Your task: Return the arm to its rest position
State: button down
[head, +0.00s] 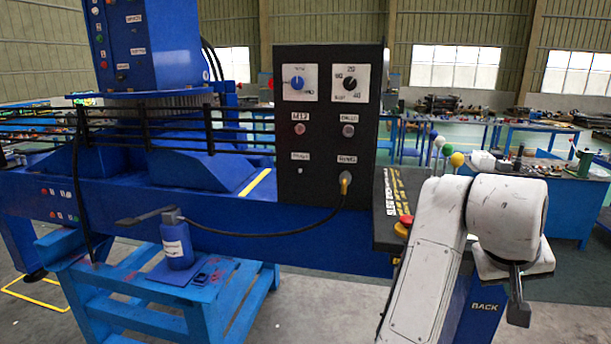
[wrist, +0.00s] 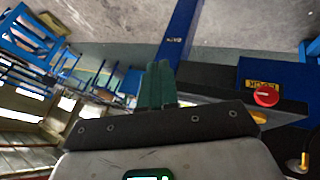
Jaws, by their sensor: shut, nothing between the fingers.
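My white arm (head: 440,250) rises at the right of the head view and bends over at the top, with a thick rounded joint there. My gripper (head: 518,312) hangs below that joint, pointing down, in front of the blue machine's right end. In the wrist view my gripper (wrist: 158,70) shows two dark green fingers side by side, closed against each other and holding nothing. The lower part of the arm is cut off by the bottom edge of the head view.
A black control panel (head: 326,130) with knobs stands left of my arm. Coloured ball levers (head: 440,142) and a red button (head: 406,219) sit close behind it; a red knob (wrist: 266,95) shows in the wrist view. A blue stand (head: 150,300) carries a blue bottle jack (head: 176,245).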

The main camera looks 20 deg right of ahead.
jog(key=s+a+f+n+t+y, duration=0.1)
jog(key=s+a+f+n, duration=0.15)
jog(key=f, duration=0.75)
jog(key=s+a+f+n+t, duration=0.1)
jog(key=a+f+n, duration=0.15)
jog(key=f, duration=0.75)
jog(key=s+a+f+n+g+y, duration=0.1)
jog(key=s+a+f+y, duration=0.4)
jog(key=s+a+f, duration=0.9)
jog(key=shift+s+a+f+n+g+y+b, duration=0.3)
jog(key=shift+s+f+g+y+b, duration=0.15)
jog(key=shift+g, duration=0.25)
jog(key=c, duration=1.9)
grip_release()
